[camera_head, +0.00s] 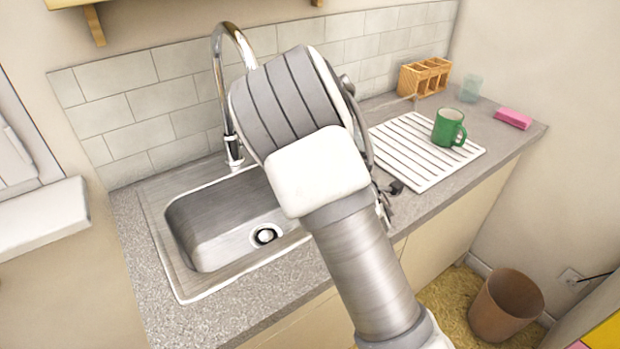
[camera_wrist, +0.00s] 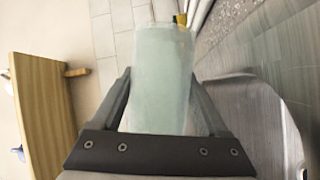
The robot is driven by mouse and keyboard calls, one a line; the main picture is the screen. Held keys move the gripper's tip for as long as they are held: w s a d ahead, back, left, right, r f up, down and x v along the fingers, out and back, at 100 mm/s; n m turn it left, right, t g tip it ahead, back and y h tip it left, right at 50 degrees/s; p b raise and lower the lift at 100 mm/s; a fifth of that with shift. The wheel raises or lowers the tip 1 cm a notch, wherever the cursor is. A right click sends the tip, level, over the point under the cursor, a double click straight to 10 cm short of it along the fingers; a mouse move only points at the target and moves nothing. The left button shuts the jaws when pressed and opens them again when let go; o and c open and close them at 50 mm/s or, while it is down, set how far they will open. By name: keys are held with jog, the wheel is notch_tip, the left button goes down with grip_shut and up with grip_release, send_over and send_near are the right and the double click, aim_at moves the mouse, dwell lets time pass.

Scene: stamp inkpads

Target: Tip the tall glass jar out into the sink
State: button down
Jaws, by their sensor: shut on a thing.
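The tall glass jar (camera_wrist: 163,75), pale greenish and translucent, is between the two dark fingers of my gripper (camera_wrist: 160,78) in the wrist view. The gripper is shut on it. In the head view my own arm hides the jar and most of the gripper. The steel sink (camera_head: 205,225) is at the left of the counter with its basin empty where it shows. My wrist is above its right part. The basin (camera_wrist: 250,110) also shows at the right in the wrist view, which looks turned on its side. I cannot make out the jar's contents.
A curved tap (camera_head: 231,110) stands behind the sink, close to my wrist. To the right are a white ribbed drainboard (camera_head: 405,170), a green mug (camera_head: 447,128), a wooden caddy (camera_head: 424,77), a small glass (camera_head: 470,88) and a pink sponge (camera_head: 513,118). A bin (camera_head: 506,306) stands on the floor.

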jog(key=shift+w+d+r+m, duration=0.15)
jog(key=shift+d+r+m, duration=0.35)
jog(key=shift+m, duration=0.1)
jog(key=m, duration=0.1)
jog(key=m+g+p, duration=0.1)
jog(key=r+m, duration=0.1)
jog(key=shift+a+g+p, duration=0.3)
jog(key=shift+g+p, duration=0.05)
jog(key=shift+g, duration=0.05)
jog(key=shift+a+r+m+g+y, duration=0.1)
jog(key=shift+m+g+y, duration=0.4)
jog(key=shift+m, duration=0.7)
jog(key=shift+d+f+m+g, duration=0.3)
jog(key=shift+f+m, duration=0.1)
jog(key=shift+f, duration=0.15)
jog(key=shift+w+d+r+m+g+y+p, duration=0.15)
jog(key=shift+d+r+m+g+y+p, duration=0.1)
jog(key=shift+r+m+g+y+p, duration=0.35)
jog(key=shift+w+d+f+m+y+p, duration=0.1)
jog(key=shift+d+f+m+y+p, duration=0.15)
jog(key=shift+f+m+p, duration=0.3)
jog(key=shift+r+m+y+p, duration=0.25)
jog(key=shift+m+p, duration=0.2)
jog(key=shift+p, duration=0.3)
jog(key=shift+w+m+g+p, duration=0.1)
jog(key=shift+m+g+p, duration=0.2)
jog(key=shift+p, duration=0.3)
jog(key=shift+y, duration=0.3)
